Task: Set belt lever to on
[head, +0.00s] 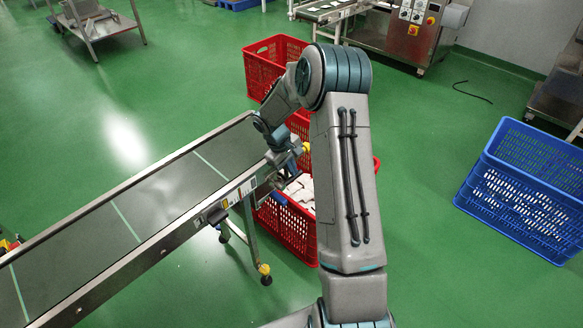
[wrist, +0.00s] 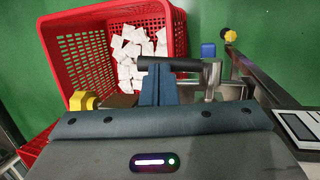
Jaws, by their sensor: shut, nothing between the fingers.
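The belt lever shows in the wrist view as a black cylindrical handle (wrist: 170,63) on a metal bracket (wrist: 211,78), lying sideways in the picture. My gripper (wrist: 158,72) has its teal fingers shut together with nothing between them. The fingertips are right at the handle, which crosses just beyond them; I cannot tell whether they touch. The lever is hard to make out there among the gripper and rail.
A red crate (wrist: 60,50) with white teabags (wrist: 130,50) stands on the floor below the lever; another red crate (head: 262,62) is behind. Blue crates (head: 510,205) stand at right. Green floor between is free.

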